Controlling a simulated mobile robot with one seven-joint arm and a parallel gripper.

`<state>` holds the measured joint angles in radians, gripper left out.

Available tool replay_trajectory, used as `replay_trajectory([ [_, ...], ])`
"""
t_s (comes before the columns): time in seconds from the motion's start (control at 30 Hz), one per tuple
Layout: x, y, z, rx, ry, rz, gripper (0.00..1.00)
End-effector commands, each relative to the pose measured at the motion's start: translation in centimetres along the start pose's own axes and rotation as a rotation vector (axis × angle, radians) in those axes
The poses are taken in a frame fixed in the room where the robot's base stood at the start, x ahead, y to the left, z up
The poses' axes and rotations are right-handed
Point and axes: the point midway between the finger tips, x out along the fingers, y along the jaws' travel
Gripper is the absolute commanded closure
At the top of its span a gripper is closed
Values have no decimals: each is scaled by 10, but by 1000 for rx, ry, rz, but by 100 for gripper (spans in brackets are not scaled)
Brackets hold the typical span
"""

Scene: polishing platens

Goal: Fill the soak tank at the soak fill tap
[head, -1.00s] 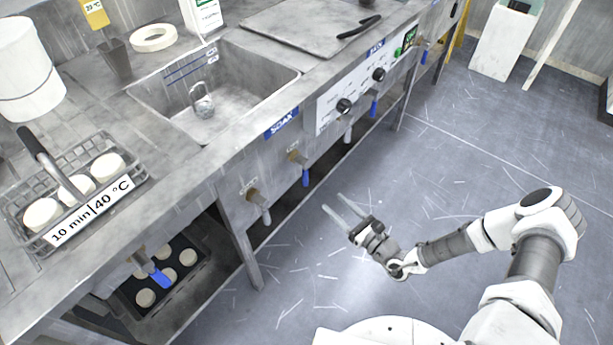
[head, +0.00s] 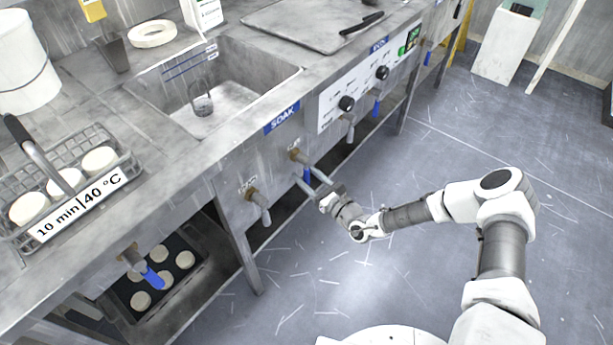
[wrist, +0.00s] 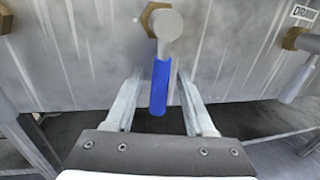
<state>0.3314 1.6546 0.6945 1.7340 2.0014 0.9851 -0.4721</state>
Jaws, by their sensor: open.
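The soak tank (head: 235,102) is the sunken metal basin in the bench, above a blue SOAK label (head: 282,118). No water is clearly visible in it. The soak fill tap (head: 296,155) sticks out of the bench front below that label, and its blue handle hangs down. In the wrist view the fill tap's blue handle (wrist: 160,86) points down between my two fingers, with a gap on each side. My gripper (head: 305,176) is open around the handle, not closed on it. It also shows in the wrist view (wrist: 158,92).
The drain tap (head: 258,203) with a grey handle is left of the fill tap. Another blue-handled tap (head: 152,275) is further left. A wire basket (head: 108,142) of white discs and a white bucket (head: 22,65) stand on the bench.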

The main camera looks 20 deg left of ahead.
Motion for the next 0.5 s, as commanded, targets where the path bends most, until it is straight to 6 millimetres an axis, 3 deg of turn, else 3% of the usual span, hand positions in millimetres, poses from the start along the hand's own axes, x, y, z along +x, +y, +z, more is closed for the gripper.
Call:
replay_trajectory([
  [0.1, 0, 0, 0, 0, 0, 0, 49],
  [0.4, 0, 0, 0, 0, 0, 0, 100],
  [0.5, -1, 0, 0, 0, 0, 0, 100],
])
